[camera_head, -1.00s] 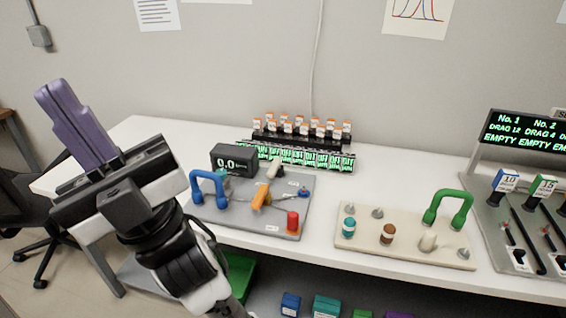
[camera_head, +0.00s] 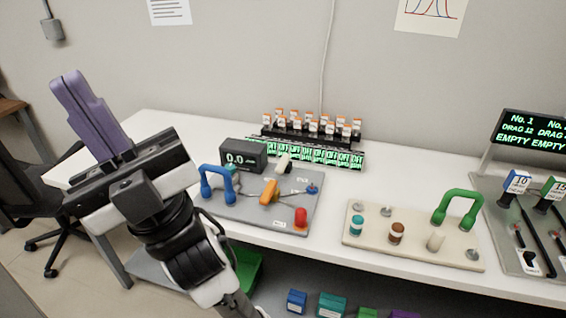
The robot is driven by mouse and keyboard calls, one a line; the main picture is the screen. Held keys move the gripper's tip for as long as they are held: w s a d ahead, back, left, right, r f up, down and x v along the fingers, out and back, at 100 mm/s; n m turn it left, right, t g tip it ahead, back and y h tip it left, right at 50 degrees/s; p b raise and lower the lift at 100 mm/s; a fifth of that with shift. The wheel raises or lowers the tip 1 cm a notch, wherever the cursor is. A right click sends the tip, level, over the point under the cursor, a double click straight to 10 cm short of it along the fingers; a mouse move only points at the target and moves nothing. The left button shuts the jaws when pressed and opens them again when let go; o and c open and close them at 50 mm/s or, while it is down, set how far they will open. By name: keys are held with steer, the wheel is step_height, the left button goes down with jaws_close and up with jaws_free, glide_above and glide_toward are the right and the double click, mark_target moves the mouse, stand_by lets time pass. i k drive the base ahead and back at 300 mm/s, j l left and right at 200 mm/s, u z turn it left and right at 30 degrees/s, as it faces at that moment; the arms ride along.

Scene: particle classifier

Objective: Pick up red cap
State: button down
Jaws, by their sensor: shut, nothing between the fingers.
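A small red cap (camera_head: 301,217) stands at the front right corner of a grey board (camera_head: 250,212) on the white table. My gripper (camera_head: 68,82) is at the left of the picture, raised and pointing up and to the left. Its purple fingers are together, with nothing between them. It is well apart from the red cap, and the cap is in plain view.
The grey board also bears a blue handle (camera_head: 217,184) and an orange valve lever (camera_head: 269,191). A cream board (camera_head: 410,252) with a green handle (camera_head: 458,207) and small caps lies to the right. Orange-topped vials (camera_head: 312,122) stand behind. A chair (camera_head: 58,200) is at left.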

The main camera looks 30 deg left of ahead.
mark_target(301, 213)
steer(key=i+j+u, duration=0.2)
steer(key=u, duration=0.3)
steer(key=i+j+u, duration=0.25)
steer(key=u, duration=0.2)
